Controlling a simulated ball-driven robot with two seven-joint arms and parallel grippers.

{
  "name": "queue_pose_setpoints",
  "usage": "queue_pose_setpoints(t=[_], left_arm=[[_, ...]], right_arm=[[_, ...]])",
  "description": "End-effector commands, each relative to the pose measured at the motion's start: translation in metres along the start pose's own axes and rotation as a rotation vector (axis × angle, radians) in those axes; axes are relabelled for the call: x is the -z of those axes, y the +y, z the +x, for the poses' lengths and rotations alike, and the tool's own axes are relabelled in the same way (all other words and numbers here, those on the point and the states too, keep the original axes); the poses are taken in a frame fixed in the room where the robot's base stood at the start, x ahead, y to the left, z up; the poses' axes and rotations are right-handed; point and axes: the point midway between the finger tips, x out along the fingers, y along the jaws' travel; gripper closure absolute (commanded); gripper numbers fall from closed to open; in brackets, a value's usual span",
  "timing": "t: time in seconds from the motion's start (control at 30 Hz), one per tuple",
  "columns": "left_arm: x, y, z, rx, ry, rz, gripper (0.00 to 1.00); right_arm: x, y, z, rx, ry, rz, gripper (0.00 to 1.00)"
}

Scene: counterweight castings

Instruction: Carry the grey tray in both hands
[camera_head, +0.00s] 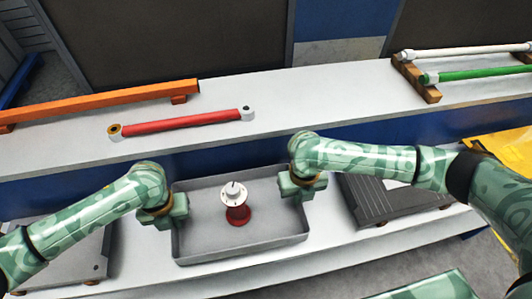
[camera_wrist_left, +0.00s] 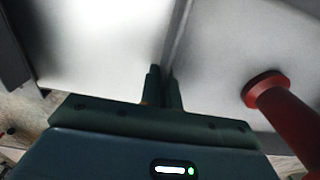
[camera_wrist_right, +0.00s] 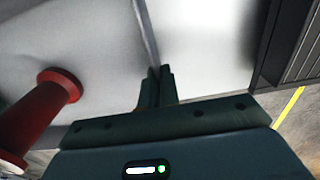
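The grey tray (camera_head: 240,250) is a shallow rectangular pan on or just above the lower white shelf; I cannot tell whether it touches. A red spool-like part with a white flanged top (camera_head: 236,203) stands upright in it; its red body shows in the left wrist view (camera_wrist_left: 285,108) and right wrist view (camera_wrist_right: 45,105). My left gripper (camera_head: 165,212) is at the tray's left wall, and its fingers (camera_wrist_left: 163,83) are closed on the thin wall. My right gripper (camera_head: 302,188) is at the right wall, its fingers (camera_wrist_right: 159,82) closed on it likewise.
A dark ribbed plate (camera_head: 380,203) lies right of the tray, and a grey plate (camera_head: 75,262) lies left. Behind, the upper ledge holds a red rod (camera_head: 180,123), an orange bar (camera_head: 100,102) and a green rod (camera_head: 480,73). A yellow object (camera_head: 510,150) is at the right.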

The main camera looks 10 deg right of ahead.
Motion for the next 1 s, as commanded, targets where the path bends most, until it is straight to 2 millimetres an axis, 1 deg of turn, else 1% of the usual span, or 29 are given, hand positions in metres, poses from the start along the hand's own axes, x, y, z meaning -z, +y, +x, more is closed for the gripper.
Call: queue_pose_setpoints(t=[0.03,0.53,1.0], left_arm=[[-0.001,0.003,0.0,-0.008,-0.002,-0.002,1.0],[-0.001,0.003,0.002,-0.007,-0.001,-0.003,1.0],[-0.001,0.003,0.024,-0.008,-0.001,-0.002,1.0]], right_arm=[[-0.001,-0.004,0.0,0.009,-0.002,0.002,1.0],[-0.001,-0.004,0.003,0.009,-0.001,0.002,1.0],[-0.001,-0.004,0.024,0.01,-0.001,0.002,1.0]])
